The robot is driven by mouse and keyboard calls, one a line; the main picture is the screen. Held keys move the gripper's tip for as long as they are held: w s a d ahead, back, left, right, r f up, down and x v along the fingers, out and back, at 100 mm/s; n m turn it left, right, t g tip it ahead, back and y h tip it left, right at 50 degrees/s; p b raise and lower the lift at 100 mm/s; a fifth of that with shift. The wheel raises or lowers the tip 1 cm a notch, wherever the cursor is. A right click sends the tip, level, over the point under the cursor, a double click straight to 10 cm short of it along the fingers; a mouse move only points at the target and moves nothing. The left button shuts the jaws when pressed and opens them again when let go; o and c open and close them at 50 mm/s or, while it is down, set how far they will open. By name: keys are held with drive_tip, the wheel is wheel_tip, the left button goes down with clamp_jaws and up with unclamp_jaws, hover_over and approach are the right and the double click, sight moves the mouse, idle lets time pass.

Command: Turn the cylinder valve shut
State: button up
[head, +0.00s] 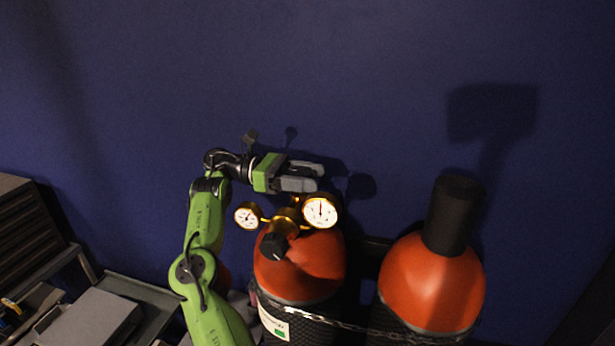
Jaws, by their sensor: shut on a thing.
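The left gas cylinder (300,270) is orange-topped and stands upright against the blue wall. On its top sits a brass regulator (286,220) with two round gauges, a small one (247,215) at left and a larger one (320,211) at right. A black knob (273,246) faces the camera. My gripper (318,178) reaches in from the left, just above and behind the gauges, with its grey fingers pointing right. It is shut on the cylinder valve, which the fingers and regulator hide almost fully. How far the valve is turned cannot be seen.
A second orange cylinder (430,283) with a black cap (454,212) stands at right. A chain (350,331) runs across both cylinders. A grey case (90,318) and shelving (25,225) are at lower left. The wall (330,70) is close behind my gripper.

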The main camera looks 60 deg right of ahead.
drive_tip(key=shift+f, duration=0.2)
drive_tip(key=o, duration=1.1)
drive_tip(key=shift+c, duration=0.2)
drive_tip(key=shift+h, duration=0.3)
